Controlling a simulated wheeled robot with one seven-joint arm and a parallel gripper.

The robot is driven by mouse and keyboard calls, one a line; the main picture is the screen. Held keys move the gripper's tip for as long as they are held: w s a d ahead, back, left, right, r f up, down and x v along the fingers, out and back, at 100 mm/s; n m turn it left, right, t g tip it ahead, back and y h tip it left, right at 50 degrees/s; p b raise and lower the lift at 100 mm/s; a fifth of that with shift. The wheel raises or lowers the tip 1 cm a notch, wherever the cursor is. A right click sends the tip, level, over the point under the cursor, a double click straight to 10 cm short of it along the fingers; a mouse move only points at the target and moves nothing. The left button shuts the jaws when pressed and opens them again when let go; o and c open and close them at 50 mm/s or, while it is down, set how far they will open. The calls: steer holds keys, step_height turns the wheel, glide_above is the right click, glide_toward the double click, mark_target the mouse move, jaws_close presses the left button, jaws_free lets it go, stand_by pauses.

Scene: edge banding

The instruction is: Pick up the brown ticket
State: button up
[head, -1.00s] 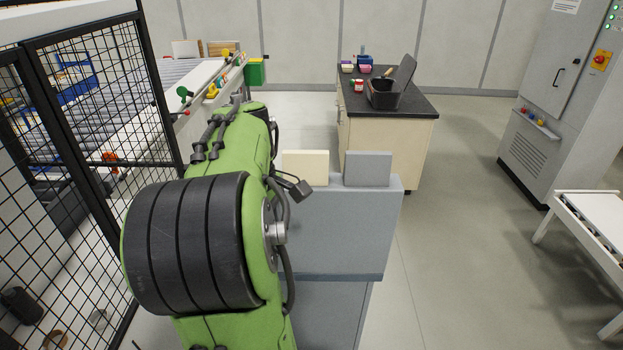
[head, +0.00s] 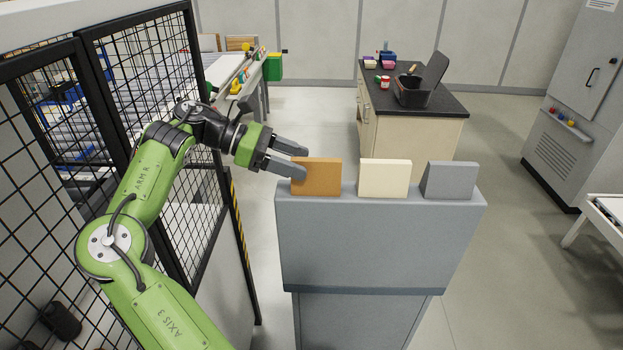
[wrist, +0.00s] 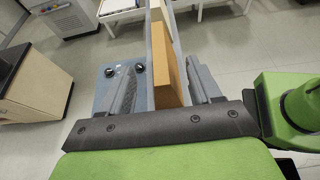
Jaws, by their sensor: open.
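The brown ticket (head: 318,178) stands upright at the left end of the top of a grey stand (head: 380,232). My gripper (head: 304,161) reaches in from the left at the ticket's left edge, with one finger on the near side and the other behind. In the wrist view the brown ticket (wrist: 168,72) shows between the two open fingers of my gripper (wrist: 163,80). Gaps show beside it, so the fingers are not shut on it. A cream ticket (head: 384,178) and a grey ticket (head: 449,181) stand to its right.
A black mesh fence (head: 180,130) stands to the left of the stand, close to my arm. A cabinet with a dark top (head: 440,103) stands behind, holding a black open box (head: 415,92). A grey control cabinet (head: 575,100) is at the right. Open floor lies between them.

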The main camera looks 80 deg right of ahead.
mark_target(316, 169)
steer(key=x, duration=0.4)
steer(key=shift+s+a, duration=0.2)
steer(key=shift+s, duration=0.3)
steer(key=shift+d, duration=0.2)
steer(key=shift+c, duration=0.3)
steer(key=shift+f, duration=0.1)
steer(key=shift+c, duration=1.1)
steer(key=c, duration=0.8)
